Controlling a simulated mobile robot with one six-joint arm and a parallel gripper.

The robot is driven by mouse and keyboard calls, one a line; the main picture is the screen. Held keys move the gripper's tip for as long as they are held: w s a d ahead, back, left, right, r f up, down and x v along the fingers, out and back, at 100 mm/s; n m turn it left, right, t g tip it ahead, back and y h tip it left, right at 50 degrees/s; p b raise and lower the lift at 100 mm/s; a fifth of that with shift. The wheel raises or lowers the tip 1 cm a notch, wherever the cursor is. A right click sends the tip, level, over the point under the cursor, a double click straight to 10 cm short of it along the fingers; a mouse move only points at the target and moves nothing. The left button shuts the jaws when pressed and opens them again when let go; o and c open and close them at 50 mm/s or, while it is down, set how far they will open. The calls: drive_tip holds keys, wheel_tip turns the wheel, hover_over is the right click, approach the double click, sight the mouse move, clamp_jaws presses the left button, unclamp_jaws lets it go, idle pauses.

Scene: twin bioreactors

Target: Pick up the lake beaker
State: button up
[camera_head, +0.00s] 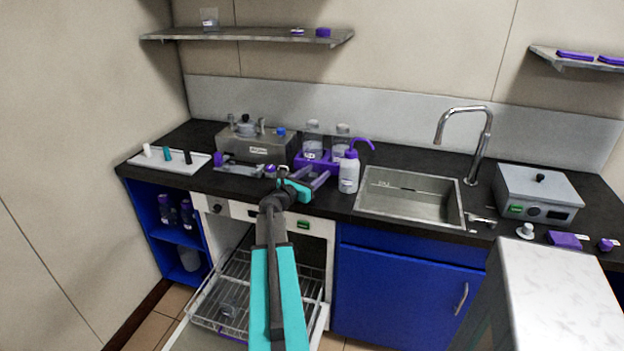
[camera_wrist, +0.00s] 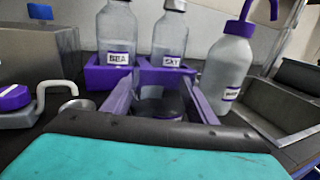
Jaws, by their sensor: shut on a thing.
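My gripper (camera_wrist: 158,88) is shut on a clear, dark-looking beaker (camera_wrist: 158,104), which sits between its two purple fingers in the wrist view. No label on this beaker is readable, so I cannot tell from its marking that it is the lake one. In the head view my gripper (camera_head: 315,174) is over the front of the black counter, left of the white wash bottle (camera_head: 349,172). The beaker is too small and hidden to make out there. I cannot tell whether its base touches the counter.
Right behind the fingers stands a purple holder (camera_wrist: 100,78) with two labelled bottles, one reading SEA (camera_wrist: 118,40). The sink (camera_head: 408,194) lies to the right. A steel bath (camera_head: 255,146) is behind left. A wire rack (camera_head: 240,292) is pulled out below.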

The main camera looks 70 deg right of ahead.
sight(316, 164)
drive_tip(key=shift+r, duration=0.1)
drive_tip(key=shift+r, duration=0.55)
drive_tip(key=shift+a+r+b, duration=0.15)
drive_tip(key=shift+r+b, duration=0.05)
drive_tip(key=shift+r, duration=0.4)
drive_tip(key=shift+a+r+b, duration=0.15)
drive_tip(key=shift+r+b, duration=0.05)
drive_tip(key=shift+r, duration=0.35)
drive_tip(key=a+r+b, duration=0.1)
drive_tip(key=a, duration=1.4)
drive_tip(key=shift+a+r+b, duration=0.2)
drive_tip(key=shift+b, duration=0.1)
drive_tip(key=shift+w, duration=0.15)
